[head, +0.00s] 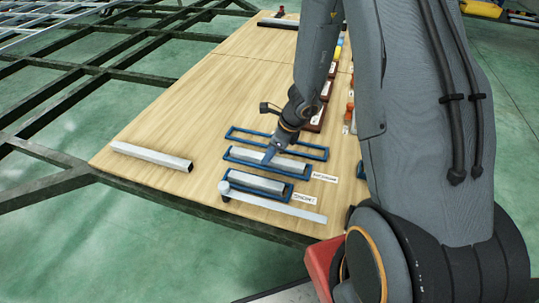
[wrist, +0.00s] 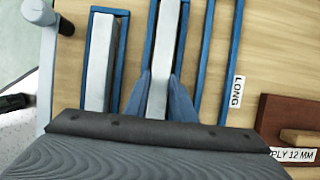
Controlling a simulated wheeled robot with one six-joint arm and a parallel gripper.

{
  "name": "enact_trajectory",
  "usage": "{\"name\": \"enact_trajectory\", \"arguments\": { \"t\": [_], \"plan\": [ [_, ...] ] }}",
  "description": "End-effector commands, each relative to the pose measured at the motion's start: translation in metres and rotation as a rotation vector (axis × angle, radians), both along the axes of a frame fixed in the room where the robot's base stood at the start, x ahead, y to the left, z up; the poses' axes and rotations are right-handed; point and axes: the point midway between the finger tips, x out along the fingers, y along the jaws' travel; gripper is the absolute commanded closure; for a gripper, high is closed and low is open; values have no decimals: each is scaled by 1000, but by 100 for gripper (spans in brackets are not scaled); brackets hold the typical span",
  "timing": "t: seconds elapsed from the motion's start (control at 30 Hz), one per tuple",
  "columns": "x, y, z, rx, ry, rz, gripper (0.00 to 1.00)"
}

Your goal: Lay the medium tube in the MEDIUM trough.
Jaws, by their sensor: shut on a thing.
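My gripper (head: 269,157) is shut on a grey square tube (head: 245,155), the medium tube, at the middle of three blue troughs. In the wrist view the fingers (wrist: 159,88) pinch both sides of this tube (wrist: 167,45). The tube lies lengthwise between the blue sides of the middle trough (head: 308,174); I cannot tell whether it rests on the bottom. The label (head: 325,177) beside this trough is too small to read surely.
The nearer trough (wrist: 117,80) holds another tube (wrist: 99,60). The trough labelled LONG (wrist: 202,50) is empty. A longer loose tube (head: 150,156) lies at the left of the board. A flat grey bar (head: 280,206) lies along the front.

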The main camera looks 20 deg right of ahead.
Motion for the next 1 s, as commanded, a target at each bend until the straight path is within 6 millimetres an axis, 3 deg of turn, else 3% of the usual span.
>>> {"name": "enact_trajectory", "arguments": {
  "t": [0.27,0.3,0.4,0.67,1.0],
  "plan": [
    [0,0,-3,1,-1,1,100],
    [0,0,-2,0,0,1,70],
    [0,0,-2,0,0,1,58],
    [-1,1,1,1,1,2,58],
    [-14,-19,62,-1,-3,0,58]
  ]
}}
